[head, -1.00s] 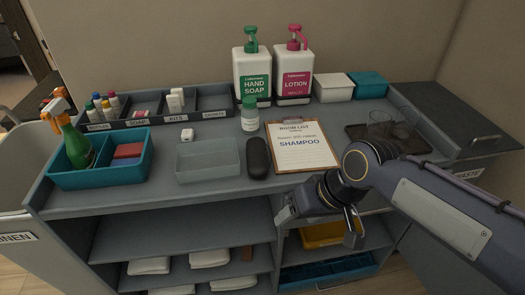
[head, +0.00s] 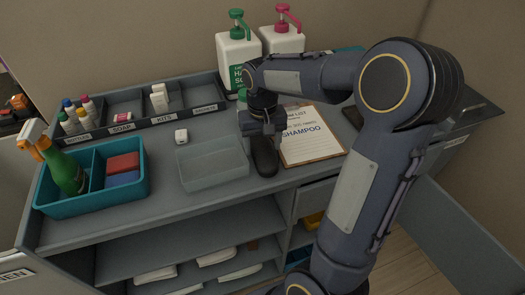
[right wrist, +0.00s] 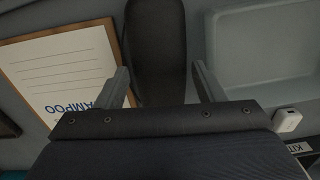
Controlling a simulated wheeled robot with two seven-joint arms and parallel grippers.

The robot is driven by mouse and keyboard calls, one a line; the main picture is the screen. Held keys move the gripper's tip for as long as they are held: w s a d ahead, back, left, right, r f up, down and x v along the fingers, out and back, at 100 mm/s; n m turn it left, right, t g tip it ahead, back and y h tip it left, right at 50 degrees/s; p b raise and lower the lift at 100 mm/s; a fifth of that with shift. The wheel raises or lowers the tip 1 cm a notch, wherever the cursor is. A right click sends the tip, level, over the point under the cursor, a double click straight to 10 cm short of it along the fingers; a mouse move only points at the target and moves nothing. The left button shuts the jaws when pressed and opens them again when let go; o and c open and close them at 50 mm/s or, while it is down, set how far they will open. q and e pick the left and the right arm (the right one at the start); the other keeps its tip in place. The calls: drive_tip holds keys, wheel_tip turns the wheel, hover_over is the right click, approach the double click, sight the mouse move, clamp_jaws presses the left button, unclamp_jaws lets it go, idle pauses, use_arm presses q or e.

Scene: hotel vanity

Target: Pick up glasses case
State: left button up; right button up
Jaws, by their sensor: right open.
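The glasses case (head: 265,163) is a dark, elongated, rounded case lying on the grey counter between the clear tray and the clipboard. In the right wrist view the case (right wrist: 156,50) runs between the two fingers. My right gripper (head: 262,140) points down over the far part of the case, which it hides in the head view. In the right wrist view my right gripper (right wrist: 162,85) is open, with one finger on each side of the case and gaps visible. Whether the fingers touch the counter cannot be told. My left gripper is not in view.
A translucent tray (head: 213,172) sits just left of the case, and a clipboard (head: 312,150) lies close on its right. Soap (head: 237,50) and lotion (head: 283,40) pump bottles stand behind. A teal caddy (head: 48,200) with a spray bottle is at the left.

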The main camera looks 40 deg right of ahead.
drive_tip(key=shift+f, duration=0.9)
drive_tip(key=shift+c, duration=0.4)
drive_tip(key=c, duration=0.6)
drive_tip(key=shift+r, duration=0.15)
